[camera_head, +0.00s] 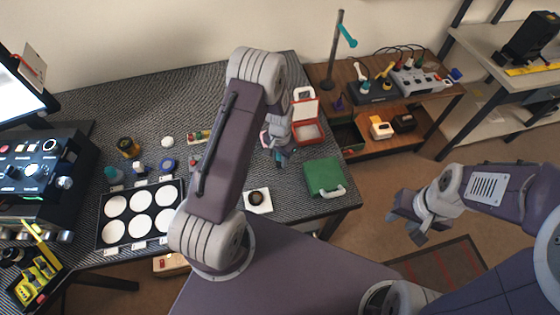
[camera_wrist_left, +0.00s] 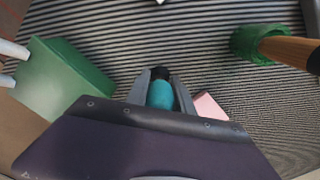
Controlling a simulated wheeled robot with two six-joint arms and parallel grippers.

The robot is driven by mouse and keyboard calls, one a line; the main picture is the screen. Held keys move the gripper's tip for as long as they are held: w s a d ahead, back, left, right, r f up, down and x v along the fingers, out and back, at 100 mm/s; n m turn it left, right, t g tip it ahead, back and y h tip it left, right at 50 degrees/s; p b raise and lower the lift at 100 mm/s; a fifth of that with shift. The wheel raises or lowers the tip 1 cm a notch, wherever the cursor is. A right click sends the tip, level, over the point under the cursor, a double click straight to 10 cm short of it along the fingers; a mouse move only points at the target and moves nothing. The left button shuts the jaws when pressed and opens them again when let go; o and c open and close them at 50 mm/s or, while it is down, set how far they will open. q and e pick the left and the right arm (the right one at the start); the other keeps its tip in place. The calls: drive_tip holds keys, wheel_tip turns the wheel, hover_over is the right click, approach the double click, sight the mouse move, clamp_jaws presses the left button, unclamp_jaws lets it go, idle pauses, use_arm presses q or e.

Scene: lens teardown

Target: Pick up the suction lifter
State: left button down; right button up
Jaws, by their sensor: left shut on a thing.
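My left gripper (camera_head: 283,156) is over the right part of the dark textured table in the head view. In the left wrist view my left gripper (camera_wrist_left: 162,92) is shut on a teal, rounded piece with a black tip, which looks like the suction lifter (camera_wrist_left: 160,94). The lower part of the lifter is hidden behind the gripper body. In the head view only a small teal patch shows at the fingers. My right gripper (camera_head: 408,224) is open and empty, out over the floor right of the table.
A green box (camera_head: 324,176) with a pale handle lies close right of my left gripper, with an open red case (camera_head: 307,116) behind it. A green-tipped wooden tool (camera_wrist_left: 262,45) lies close by. A white pad (camera_head: 248,207) bears a dark disc. A tray of white discs (camera_head: 156,183) stands left.

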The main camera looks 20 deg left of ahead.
use_arm(q)
drive_tip(key=r, duration=0.3)
drive_tip(key=shift+s+d, duration=0.1)
drive_tip(key=shift+d, duration=0.25)
drive_tip(key=s+d+r, duration=0.4)
drive_tip(key=d+r, duration=0.2)
drive_tip(key=d, duration=0.4)
drive_tip(key=shift+s+r+b, duration=0.2)
drive_tip(key=shift+r+b, duration=0.1)
drive_tip(key=shift+b, duration=0.1)
